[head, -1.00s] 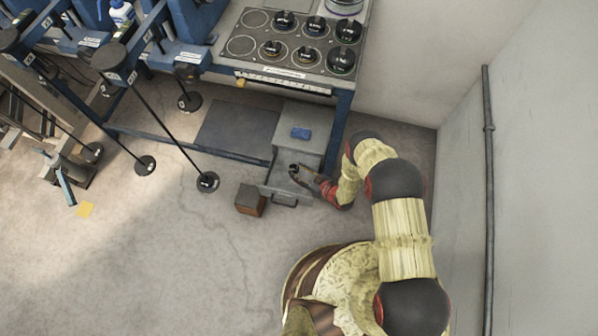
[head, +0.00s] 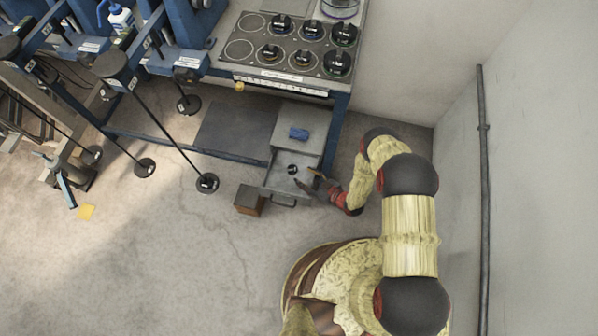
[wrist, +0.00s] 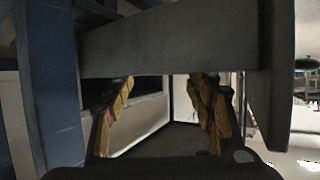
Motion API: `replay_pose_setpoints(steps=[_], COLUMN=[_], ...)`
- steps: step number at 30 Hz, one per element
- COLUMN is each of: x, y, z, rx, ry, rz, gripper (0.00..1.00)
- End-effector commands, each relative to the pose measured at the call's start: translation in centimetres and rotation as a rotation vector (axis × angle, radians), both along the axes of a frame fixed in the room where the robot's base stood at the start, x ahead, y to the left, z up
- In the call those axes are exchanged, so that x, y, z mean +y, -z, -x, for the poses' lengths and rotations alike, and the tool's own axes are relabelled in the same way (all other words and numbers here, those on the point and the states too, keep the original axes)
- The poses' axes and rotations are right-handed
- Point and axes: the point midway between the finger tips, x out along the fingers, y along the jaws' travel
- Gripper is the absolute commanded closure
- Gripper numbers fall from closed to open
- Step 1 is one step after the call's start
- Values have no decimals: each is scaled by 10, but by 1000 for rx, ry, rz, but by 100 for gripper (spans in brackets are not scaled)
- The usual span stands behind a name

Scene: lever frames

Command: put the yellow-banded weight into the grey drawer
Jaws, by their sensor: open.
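The grey drawer (head: 277,184) stands pulled out at the front of a small grey cabinet beneath the bench. A small dark round weight (head: 292,169) sits inside it, near the cabinet; its band colour is too small to tell. The weight cannot be made out there.
A bench plate (head: 290,50) holds several dark weights and some empty rings. A blue block (head: 299,134) lies on the cabinet top (head: 305,119). A brown box (head: 249,200) stands on the floor left of the drawer. A wall with a pipe (head: 484,180) is on the right.

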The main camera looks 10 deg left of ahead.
Motion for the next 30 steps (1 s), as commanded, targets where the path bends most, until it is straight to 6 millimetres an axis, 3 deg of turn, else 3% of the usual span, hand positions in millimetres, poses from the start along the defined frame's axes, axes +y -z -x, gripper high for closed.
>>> replay_pose_setpoints(steps=[6,12,30], x=[-33,-47,-48], y=[-18,-24,-24], z=[21,29,32], rx=[1,0,-1], ry=[3,1,-2], rz=[-1,0,-1], gripper=[45,45,45])
